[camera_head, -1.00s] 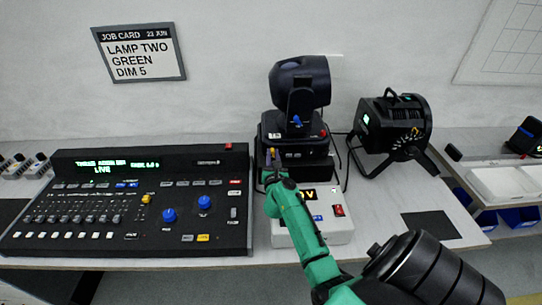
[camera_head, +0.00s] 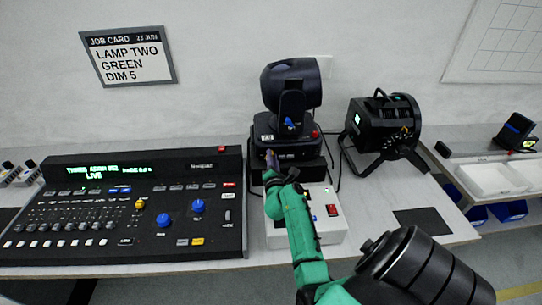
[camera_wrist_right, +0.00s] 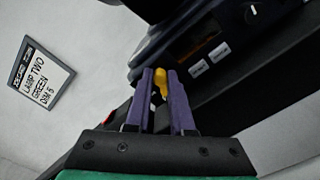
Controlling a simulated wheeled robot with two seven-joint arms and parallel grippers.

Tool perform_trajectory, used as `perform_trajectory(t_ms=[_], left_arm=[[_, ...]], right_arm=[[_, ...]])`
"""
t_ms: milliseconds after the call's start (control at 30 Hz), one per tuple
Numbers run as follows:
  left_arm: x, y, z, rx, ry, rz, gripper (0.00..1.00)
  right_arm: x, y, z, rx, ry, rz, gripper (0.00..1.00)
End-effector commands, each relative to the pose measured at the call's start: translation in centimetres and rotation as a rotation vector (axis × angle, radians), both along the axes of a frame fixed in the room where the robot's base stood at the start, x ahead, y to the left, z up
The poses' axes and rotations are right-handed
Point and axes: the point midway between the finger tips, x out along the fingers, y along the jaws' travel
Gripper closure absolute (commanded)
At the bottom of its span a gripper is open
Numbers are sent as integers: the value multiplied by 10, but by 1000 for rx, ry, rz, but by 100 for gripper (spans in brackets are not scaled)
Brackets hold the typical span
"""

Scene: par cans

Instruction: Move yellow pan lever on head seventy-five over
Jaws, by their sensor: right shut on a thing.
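The black moving head (camera_head: 291,90) stands on the bench behind a light box, its lamp body tilted on its yoke over a dark base (camera_head: 303,149). The yellow pan lever (camera_wrist_right: 161,80) sticks out low on the base's front, at its left side. My right gripper (camera_head: 271,162) reaches up to that spot from the front. In the wrist view its two purple fingers (camera_wrist_right: 161,92) are closed on the lever, one on each side. In the head view the fingers hide the lever. My left gripper is in neither view.
A lighting desk (camera_head: 125,205) fills the bench on the left. A second black lamp (camera_head: 382,128) stands to the right, with cables between. A white box with a red switch (camera_head: 332,211) lies under my right arm. A job card (camera_head: 128,57) hangs on the wall.

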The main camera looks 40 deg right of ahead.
Motion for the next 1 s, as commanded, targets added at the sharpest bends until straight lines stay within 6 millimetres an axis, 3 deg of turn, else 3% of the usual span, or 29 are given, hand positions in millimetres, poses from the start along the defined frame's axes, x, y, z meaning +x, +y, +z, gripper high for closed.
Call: perform_trajectory(t_ms=[467,500,567,1000], left_arm=[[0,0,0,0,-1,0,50],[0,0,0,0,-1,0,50],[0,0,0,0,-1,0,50],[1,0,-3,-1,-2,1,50]], right_arm=[[-1,0,-3,17,-6,-2,100],[-1,0,-3,16,-6,-2,67],[-1,0,-3,15,-6,-1,48],[4,4,-2,14,-9,1,48]])
